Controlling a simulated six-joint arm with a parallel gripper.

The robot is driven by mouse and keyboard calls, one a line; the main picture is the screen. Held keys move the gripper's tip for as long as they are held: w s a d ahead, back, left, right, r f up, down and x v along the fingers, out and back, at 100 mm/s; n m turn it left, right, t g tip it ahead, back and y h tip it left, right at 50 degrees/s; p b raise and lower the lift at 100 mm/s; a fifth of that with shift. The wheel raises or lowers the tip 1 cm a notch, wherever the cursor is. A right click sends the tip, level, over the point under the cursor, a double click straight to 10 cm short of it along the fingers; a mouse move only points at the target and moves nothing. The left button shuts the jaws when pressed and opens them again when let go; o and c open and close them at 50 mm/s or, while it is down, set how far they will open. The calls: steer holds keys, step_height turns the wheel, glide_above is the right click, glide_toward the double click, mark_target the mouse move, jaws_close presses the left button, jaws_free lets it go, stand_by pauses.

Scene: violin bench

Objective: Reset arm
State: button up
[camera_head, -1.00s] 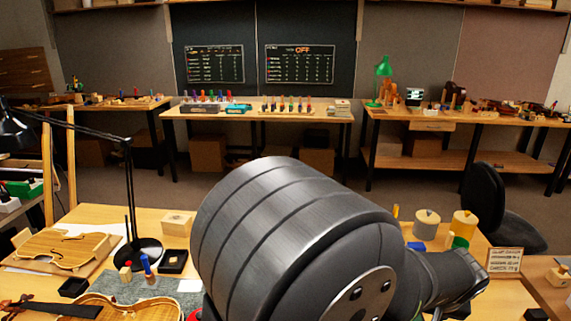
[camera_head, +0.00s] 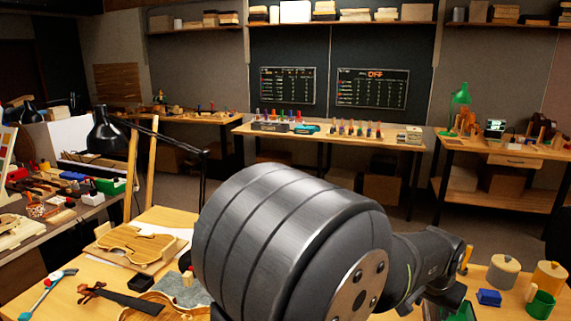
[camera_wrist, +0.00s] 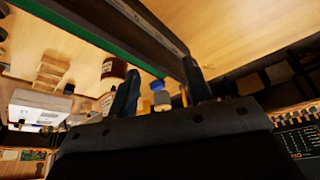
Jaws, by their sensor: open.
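My arm's thick grey link fills the lower middle of the head view, with a dark link reaching right from it. My gripper's jaws are not clearly seen there. In the wrist view, my gripper (camera_wrist: 161,82) shows two dark fingers, spread apart and open. I see nothing held between them. A blue block (camera_wrist: 157,85) and a pale container (camera_wrist: 162,101) show beyond the gap, apart from the fingers as far as I can tell.
At right stand a grey-lidded jar (camera_head: 503,273), an orange-lidded jar (camera_head: 550,277), a green cup (camera_head: 541,305) and a blue block (camera_head: 489,297).

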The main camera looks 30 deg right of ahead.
steer(key=w+a+m, duration=0.1)
steer(key=w+a, duration=0.1)
steer(key=w, duration=0.5)
steer(key=shift+a+r, duration=0.35)
steer(key=shift+r, duration=0.1)
